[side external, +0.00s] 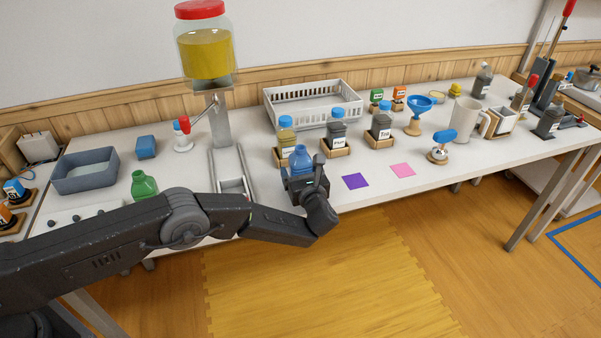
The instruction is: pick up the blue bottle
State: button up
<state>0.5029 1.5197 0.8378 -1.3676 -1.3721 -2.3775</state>
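The blue bottle (300,158) is upright near the front edge of the table, left of the purple square. Its neck and shoulder show above my gripper (305,182); its lower part is hidden. My gripper reaches in from the front and is right at the bottle, with dark finger parts on both sides of it. I cannot tell whether the fingers press on the bottle or whether its base rests on the table.
Blue-capped jars in wooden holders (338,133) stand close behind. A white basket (312,103) is farther back. A metal stand with a big yellow-filled jar (206,52) is to the left, and a green bottle (143,184) stands beyond it. Purple (355,181) and pink (402,170) squares lie right.

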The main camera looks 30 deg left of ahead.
aim_at(304, 166)
jog(key=c, duration=0.9)
jog(key=shift+o, duration=0.2)
jog(key=shift+r, duration=0.1)
jog(key=shift+r, duration=0.5)
notch_tip(304, 166, up, 3)
jog(key=shift+f, duration=0.1)
jog(key=s+a+r, duration=0.3)
jog(key=a+r, duration=0.4)
jog(key=a, duration=0.4)
jog(key=shift+a, duration=0.15)
